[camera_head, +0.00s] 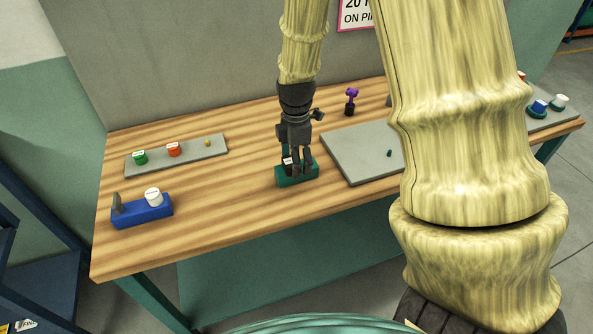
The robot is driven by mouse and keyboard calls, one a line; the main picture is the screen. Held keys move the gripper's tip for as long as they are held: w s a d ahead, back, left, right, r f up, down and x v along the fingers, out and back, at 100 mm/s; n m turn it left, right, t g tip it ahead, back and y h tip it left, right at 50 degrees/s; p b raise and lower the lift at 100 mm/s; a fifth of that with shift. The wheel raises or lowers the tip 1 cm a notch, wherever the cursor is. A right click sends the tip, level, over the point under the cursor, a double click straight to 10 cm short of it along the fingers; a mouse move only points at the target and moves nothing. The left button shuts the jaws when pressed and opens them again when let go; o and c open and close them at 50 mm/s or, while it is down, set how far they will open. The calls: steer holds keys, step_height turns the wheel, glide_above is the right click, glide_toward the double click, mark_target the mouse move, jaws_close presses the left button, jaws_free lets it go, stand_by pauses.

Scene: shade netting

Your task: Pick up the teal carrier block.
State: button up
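The teal carrier block (290,181) sits on the wooden table near its front middle. My gripper (299,168) points down right at the block, its dark fingers overlapping the block's upright part and top. A small white label or piece shows beside the fingers. The fingers hide part of the block, and I cannot tell whether they are closed on it or around it. The block appears to rest on the table.
A blue carrier block (141,211) with a white-lidded container (153,197) stands at left. A grey strip (190,158) holds a green container (140,157), a red container (173,149) and a small yellow piece. A grey plate (352,143) lies right of my gripper; a purple-topped item (351,98) stands behind.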

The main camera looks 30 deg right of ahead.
steer(key=shift+w+d+f+p, duration=0.15)
steer(key=shift+f+p, duration=0.45)
steer(key=shift+f, duration=1.75)
steer(key=c, duration=1.4)
